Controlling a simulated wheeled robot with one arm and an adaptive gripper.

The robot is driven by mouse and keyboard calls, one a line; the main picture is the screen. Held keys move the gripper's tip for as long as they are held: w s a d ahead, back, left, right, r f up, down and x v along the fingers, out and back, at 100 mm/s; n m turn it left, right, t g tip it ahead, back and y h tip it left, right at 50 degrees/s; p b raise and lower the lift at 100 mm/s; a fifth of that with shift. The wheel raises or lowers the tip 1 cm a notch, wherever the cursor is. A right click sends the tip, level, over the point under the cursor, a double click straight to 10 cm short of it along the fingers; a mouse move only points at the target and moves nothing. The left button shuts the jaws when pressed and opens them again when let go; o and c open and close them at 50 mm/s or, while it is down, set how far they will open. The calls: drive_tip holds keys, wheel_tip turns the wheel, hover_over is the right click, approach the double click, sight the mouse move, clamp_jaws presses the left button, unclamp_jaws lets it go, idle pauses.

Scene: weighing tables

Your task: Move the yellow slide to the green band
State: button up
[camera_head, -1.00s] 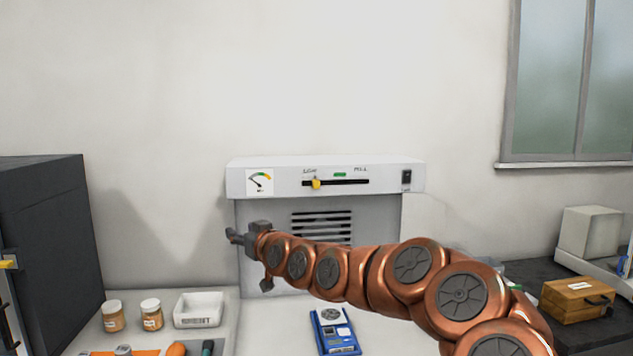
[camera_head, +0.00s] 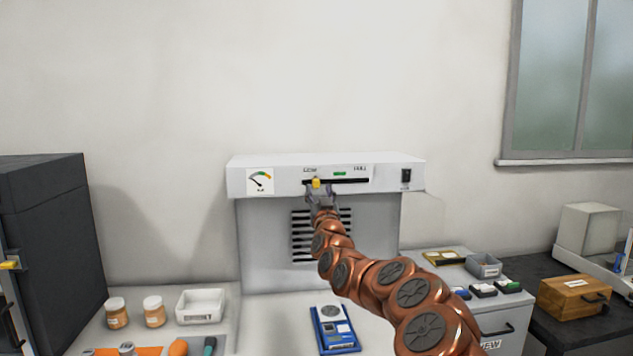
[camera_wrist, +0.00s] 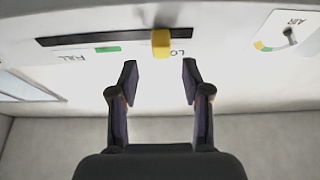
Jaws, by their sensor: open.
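The yellow slide (camera_head: 316,183) sits near the left, low end of a dark horizontal slot (camera_head: 345,180) on the front of a white hood. The green band (camera_head: 340,173) is a short mark above the slot, to the right of the slide. In the wrist view the picture is turned over: the yellow slide (camera_wrist: 161,42) is right of the green band (camera_wrist: 108,49). My gripper (camera_head: 321,190) is open just below the slide. In the wrist view its two fingers (camera_wrist: 158,80) are spread on either side of the slide's line, short of it and apart from it.
A dial (camera_head: 260,181) is left of the slot and a black switch (camera_head: 406,178) right of it. Below the hood stands a blue scale (camera_head: 334,330). Jars (camera_head: 117,312) and a white tray (camera_head: 201,306) are at the left. Wall space above the hood is clear.

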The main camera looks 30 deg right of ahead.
sight(317, 183)
drive_tip(key=shift+p+x, duration=0.85)
drive_tip(key=shift+x, duration=1.45)
drive_tip(key=shift+a, duration=0.1)
clamp_jaws()
